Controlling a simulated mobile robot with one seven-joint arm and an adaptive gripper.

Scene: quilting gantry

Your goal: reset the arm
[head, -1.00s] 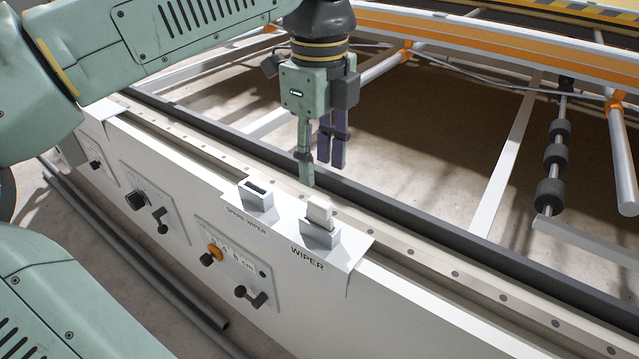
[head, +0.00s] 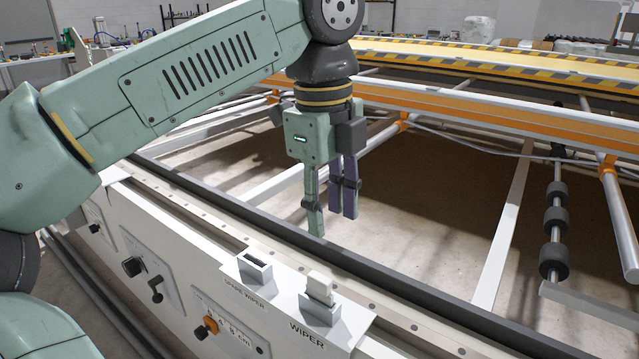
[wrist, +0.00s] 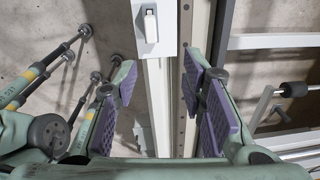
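My gripper (head: 331,222) points straight down above the gantry's rail and dark edge strip in the head view. Its fingers are apart with nothing between them. In the wrist view my gripper (wrist: 163,108) shows its purple ribbed pads spread wide over the pale rail. A white wiper (head: 320,286) sits upright in the holder labelled WIPER (head: 318,312), to the lower right of the fingers and apart from them. The wiper also shows at the top of the wrist view (wrist: 150,26).
The holder labelled SPARE WIPER (head: 254,266) looks empty. Control panels with knobs (head: 208,325) line the white front face. Behind the rail is an open frame with orange-jointed bars (head: 608,165) and black rollers (head: 554,220). A striped yellow-black beam (head: 520,70) runs across the back.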

